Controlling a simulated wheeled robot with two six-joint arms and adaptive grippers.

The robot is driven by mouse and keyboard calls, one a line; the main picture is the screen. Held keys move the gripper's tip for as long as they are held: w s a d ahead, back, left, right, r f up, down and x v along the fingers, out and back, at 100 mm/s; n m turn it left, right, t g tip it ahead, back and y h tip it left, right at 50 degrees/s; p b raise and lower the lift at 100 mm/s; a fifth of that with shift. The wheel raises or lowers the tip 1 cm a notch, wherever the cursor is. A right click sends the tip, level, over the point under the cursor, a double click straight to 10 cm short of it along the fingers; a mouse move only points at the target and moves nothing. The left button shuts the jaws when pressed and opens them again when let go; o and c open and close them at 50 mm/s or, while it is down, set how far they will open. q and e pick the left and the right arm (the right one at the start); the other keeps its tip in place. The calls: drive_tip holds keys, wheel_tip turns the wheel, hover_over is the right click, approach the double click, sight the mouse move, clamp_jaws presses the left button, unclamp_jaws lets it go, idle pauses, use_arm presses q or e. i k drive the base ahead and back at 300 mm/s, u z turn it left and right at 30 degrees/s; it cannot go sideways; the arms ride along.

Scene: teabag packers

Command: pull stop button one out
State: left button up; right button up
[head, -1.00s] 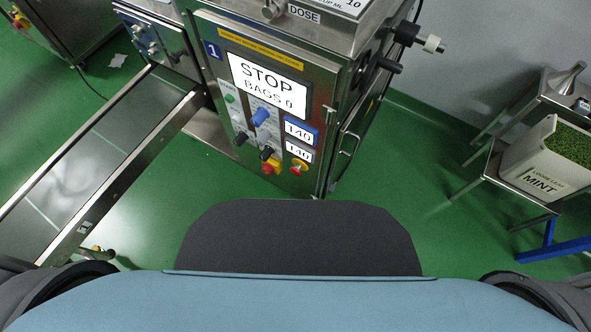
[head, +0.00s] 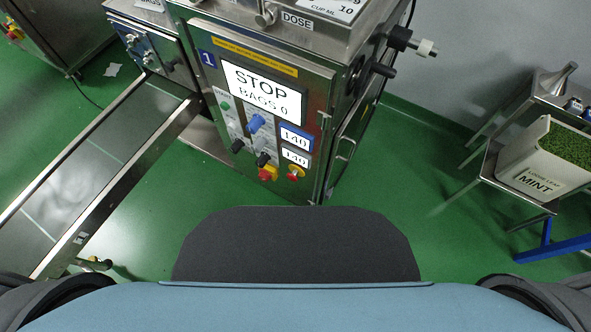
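Machine one (head: 313,120) stands ahead with a blue "1" label (head: 208,58) on its front panel. Its screen (head: 264,92) reads STOP, BAGS 0. Low on the panel are a red button on a yellow base (head: 267,174) and, to its right, a red knob on a round yellow plate (head: 295,172). I cannot tell from here whether either is pressed in or out. Blue and black knobs and a green button (head: 225,105) sit above them. Neither of my grippers is in view; only dark parts of my arms show at the lower corners.
A conveyor (head: 100,155) runs from the machine to the lower left. A steel stand (head: 490,165) with a white MINT bin (head: 520,183) is at the right. Another machine (head: 60,30) is at the upper left. Green floor (head: 400,165) is clear between machine and stand.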

sight(292, 176)
drive_tip(key=k, duration=0.5)
drive_tip(key=z, duration=1.4)
drive_tip(key=i, duration=0.85)
drive_tip(key=u, duration=1.7)
